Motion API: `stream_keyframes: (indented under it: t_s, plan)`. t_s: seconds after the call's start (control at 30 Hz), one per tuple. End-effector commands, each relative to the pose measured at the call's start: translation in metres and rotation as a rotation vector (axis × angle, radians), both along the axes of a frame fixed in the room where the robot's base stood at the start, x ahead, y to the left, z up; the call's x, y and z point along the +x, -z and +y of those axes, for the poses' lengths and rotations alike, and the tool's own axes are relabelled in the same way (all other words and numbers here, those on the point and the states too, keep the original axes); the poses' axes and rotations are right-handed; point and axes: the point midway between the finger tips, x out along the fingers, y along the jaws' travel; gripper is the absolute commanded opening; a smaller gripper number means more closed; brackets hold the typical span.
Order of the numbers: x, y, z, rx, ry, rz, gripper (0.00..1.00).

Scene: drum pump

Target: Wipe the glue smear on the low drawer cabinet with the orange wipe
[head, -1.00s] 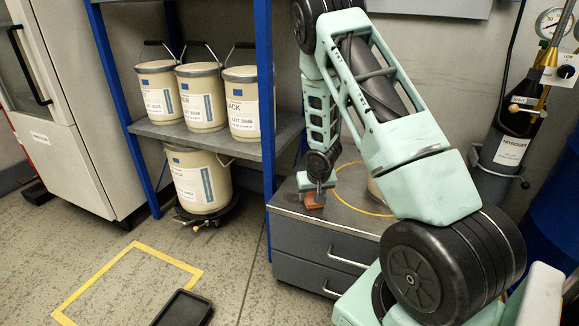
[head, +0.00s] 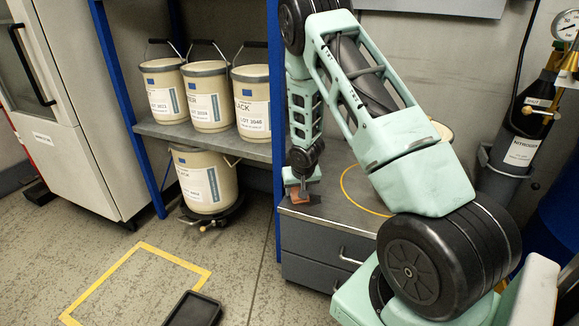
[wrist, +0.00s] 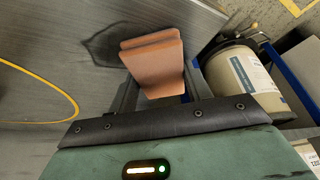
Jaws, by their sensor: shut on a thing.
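The orange wipe (head: 300,197) is a folded block held at the end of my arm, low over the left end of the low drawer cabinet's grey top (head: 330,217). My gripper (head: 300,186) is shut on it. In the wrist view the orange wipe (wrist: 155,65) stands out between the fingers. A dark-edged patch, likely the glue smear (wrist: 100,43), shows on the metal top beside and partly behind the wipe. I cannot tell whether the wipe touches the surface. The smear is not distinguishable in the head view.
A yellow ring (head: 352,187) lies on the cabinet top, with a pail partly hidden behind my arm. A shelf with a blue post (head: 275,120) and several pails (head: 207,100) stands left. A nitrogen cylinder (head: 520,150) stands right. A black tray (head: 192,309) lies on the floor.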

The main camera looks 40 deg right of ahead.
Motion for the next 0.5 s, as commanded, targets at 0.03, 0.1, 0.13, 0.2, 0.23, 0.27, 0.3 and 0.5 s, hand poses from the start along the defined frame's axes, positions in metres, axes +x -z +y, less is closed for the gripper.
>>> stream_keyframes:
  t_s: [0.03, 0.1, 0.13, 0.2, 0.23, 0.27, 0.3, 0.5]
  plan:
    - [0.002, 0.002, 0.001, 0.000, -0.001, 0.000, 0.28]
    - [0.005, 0.000, 0.002, 0.000, 0.000, -0.002, 0.28]
    - [0.006, 0.001, 0.003, 0.000, 0.000, -0.001, 0.28]
    - [0.008, -0.010, 0.003, -0.001, 0.000, -0.003, 0.28]
    - [0.008, -0.014, 0.004, -0.001, -0.001, -0.003, 0.28]
    - [0.009, -0.021, 0.004, -0.002, -0.001, -0.005, 0.28]
    - [0.009, -0.023, 0.005, -0.002, -0.002, -0.001, 0.28]
    - [0.013, -0.041, 0.009, -0.001, -0.003, -0.001, 0.28]
